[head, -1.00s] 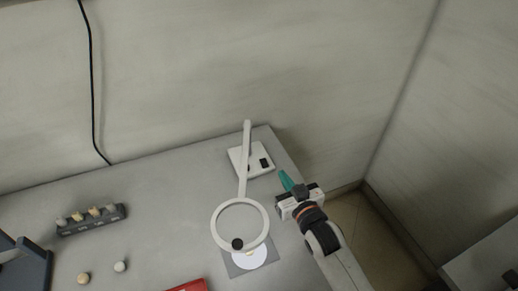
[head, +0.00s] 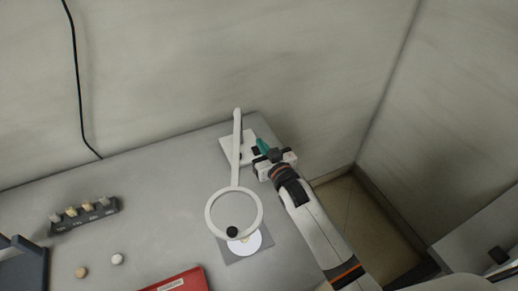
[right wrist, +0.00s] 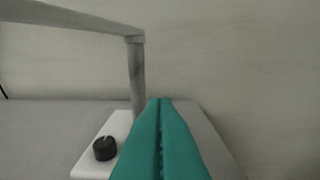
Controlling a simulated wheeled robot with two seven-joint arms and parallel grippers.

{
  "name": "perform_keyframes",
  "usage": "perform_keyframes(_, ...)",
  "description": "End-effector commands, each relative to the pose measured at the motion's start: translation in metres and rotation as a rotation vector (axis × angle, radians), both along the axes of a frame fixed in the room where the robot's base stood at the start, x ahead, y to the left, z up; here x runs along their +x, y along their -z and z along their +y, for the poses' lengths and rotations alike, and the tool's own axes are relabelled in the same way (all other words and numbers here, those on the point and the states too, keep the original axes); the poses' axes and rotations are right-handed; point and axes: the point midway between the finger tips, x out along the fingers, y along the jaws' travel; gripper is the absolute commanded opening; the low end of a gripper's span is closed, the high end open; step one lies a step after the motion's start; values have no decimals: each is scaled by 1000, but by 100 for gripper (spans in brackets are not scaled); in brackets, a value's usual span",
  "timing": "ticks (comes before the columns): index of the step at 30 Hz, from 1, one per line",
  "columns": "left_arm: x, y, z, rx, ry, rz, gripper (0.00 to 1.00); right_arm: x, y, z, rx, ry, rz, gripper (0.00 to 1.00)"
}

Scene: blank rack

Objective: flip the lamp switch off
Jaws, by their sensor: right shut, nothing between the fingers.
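A white ring lamp (head: 209,214) stands near the table's back right corner. Its pale post (head: 237,140) rises from a flat white base (head: 228,155), and both also show in the right wrist view. A black round knob (right wrist: 104,149) sits on the base in the right wrist view. A dark switch patch (head: 256,151) at the base's right side is partly hidden by my gripper. My right gripper (head: 263,146), with teal fingers, is shut and empty at the base's right edge. I cannot tell whether it touches the switch. My left gripper is not in view.
Walls stand behind and right.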

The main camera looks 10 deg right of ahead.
Motion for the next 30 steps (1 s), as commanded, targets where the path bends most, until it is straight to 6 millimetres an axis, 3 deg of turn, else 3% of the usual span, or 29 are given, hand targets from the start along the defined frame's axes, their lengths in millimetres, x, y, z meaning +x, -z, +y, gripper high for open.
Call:
perform_keyframes(3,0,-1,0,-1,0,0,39,20,6,4,-1,0,3,0)
perform_keyframes(6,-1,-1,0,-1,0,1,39,20,23,4,1,0,4,0)
perform_keyframes(12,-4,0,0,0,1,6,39,22,39,5,1,-1,0,0)
perform_keyframes(25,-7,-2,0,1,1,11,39,22,41,4,0,0,4,0)
perform_keyframes(30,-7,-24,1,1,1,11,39,25,36,5,-14,0,71,0)
